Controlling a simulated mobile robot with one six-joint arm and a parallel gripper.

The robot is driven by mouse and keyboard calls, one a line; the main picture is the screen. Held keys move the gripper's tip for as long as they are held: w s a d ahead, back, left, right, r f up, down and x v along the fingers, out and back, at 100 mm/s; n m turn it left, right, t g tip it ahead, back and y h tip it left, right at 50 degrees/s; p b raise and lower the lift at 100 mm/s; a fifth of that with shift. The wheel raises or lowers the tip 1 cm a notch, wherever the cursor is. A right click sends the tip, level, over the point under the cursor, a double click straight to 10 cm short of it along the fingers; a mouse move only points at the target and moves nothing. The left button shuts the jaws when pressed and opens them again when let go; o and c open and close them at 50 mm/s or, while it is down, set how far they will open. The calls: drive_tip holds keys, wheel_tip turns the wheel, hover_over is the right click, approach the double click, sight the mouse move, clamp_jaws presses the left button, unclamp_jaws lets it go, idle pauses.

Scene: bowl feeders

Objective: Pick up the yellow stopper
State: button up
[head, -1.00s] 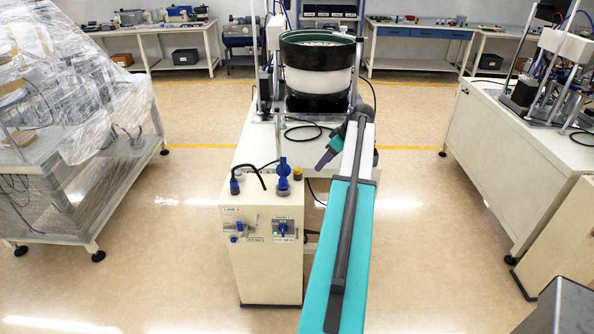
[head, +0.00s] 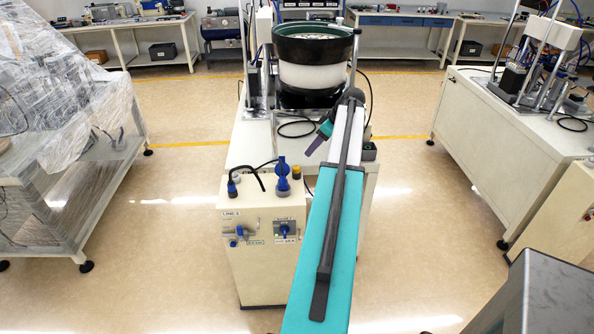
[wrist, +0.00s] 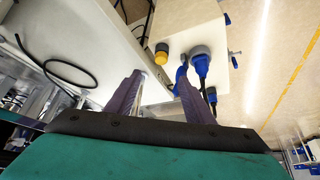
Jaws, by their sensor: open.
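The yellow stopper (head: 296,172) is a small yellow-orange cap on the right side of the cream cabinet's (head: 262,252) top, beside blue fittings. In the wrist view the yellow stopper (wrist: 162,54) appears past the fingertips, upper middle, upright or tilted being unclear. My gripper (head: 312,150) hangs from the end of my arm, above and right of the stopper in the head view. In the wrist view my gripper (wrist: 160,84) has its two purple fingers spread apart with nothing between them. It is not touching the stopper.
Blue fittings (head: 282,176) with a black hose stand close to the stopper. A bowl feeder (head: 313,68) stands on the white bench behind. A wrapped machine (head: 55,130) is at left and another bench (head: 530,140) at right. The floor between is open.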

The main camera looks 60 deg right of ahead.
drive_tip(key=shift+f, duration=0.1)
drive_tip(key=p, duration=0.3)
approach(296, 167)
drive_tip(key=shift+w+d+f, duration=0.1)
drive_tip(key=shift+w+f, duration=0.1)
drive_tip(key=shift+f, duration=0.5)
drive_tip(key=shift+w+d+f, duration=0.1)
drive_tip(key=shift+w+f, duration=0.15)
drive_tip(key=shift+f, duration=0.45)
drive_tip(key=shift+w+a+p+x, duration=0.15)
drive_tip(key=shift+p+x, duration=0.4)
drive_tip(key=shift+x, duration=0.3)
drive_tip(key=shift+w+a+p+x, duration=0.1)
drive_tip(key=shift+p+x, duration=0.4)
drive_tip(key=shift+x, duration=1.15)
drive_tip(key=shift+c, duration=0.2)
clamp_jaws()
drive_tip(key=shift+r, duration=0.25)
